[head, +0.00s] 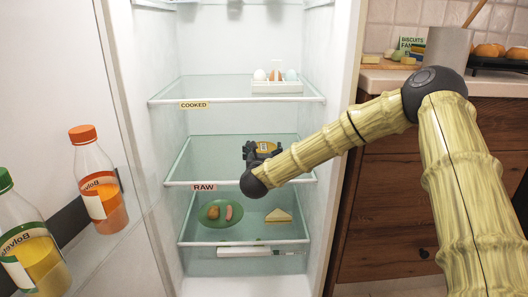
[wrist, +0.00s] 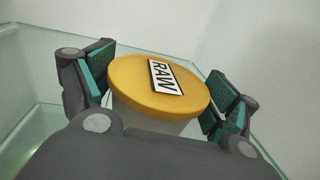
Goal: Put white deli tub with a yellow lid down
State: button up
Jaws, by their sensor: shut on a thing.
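The white deli tub with a yellow lid (wrist: 135,88) is between the green-padded fingers of my gripper (wrist: 158,90) in the wrist view. Its lid carries a white RAW label, and its pale body shows below the lid. In the head view, my gripper (head: 262,152) is inside the open fridge, above the middle glass shelf (head: 205,173) with the RAW tag (head: 204,187) on its front edge. There the tub (head: 264,146) is mostly hidden by my gripper and arm. I cannot tell whether its base touches the glass.
The upper shelf (head: 190,90) has a COOKED tag (head: 194,105) and an egg tray (head: 277,87). The lower shelf holds a green plate (head: 221,221) of food and a sandwich wedge (head: 279,215). Bottles (head: 98,182) stand in the open door at left. The middle shelf's left part is clear.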

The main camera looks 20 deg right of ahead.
jog(key=shift+f, duration=0.15)
jog(key=o, duration=1.1)
jog(key=shift+o, duration=0.2)
jog(key=shift+r, duration=0.25)
jog(key=p+v, duration=0.3)
jog(key=v, duration=0.9)
jog(key=shift+p, duration=0.35)
